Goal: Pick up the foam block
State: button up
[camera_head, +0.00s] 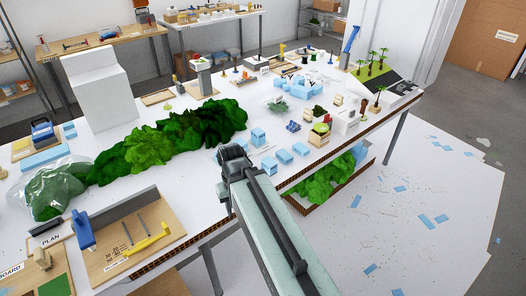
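Several light blue foam blocks lie on the white table near its front edge. One squarish block (258,137) stands just right of the dark end of my arm. Lower blocks (285,156), (300,149) and (268,165) lie a little nearer the edge. I cannot tell which one is the foam block meant. My arm reaches up from the bottom of the view, and its dark joint is close to the left of these blocks. No gripper fingers can be made out. I see no block being held.
Green foliage mounds (200,122) run along the table left of my arm. A large white block (100,90) stands behind them. A pegged wooden board (128,240) with blue and yellow tools lies at front left. Small models crowd the right. A shelf with foliage (328,182) is under the edge.

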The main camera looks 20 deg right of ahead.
aim_at(298, 147)
jog(key=u, duration=0.15)
jog(key=i, duration=1)
jog(key=z, duration=0.1)
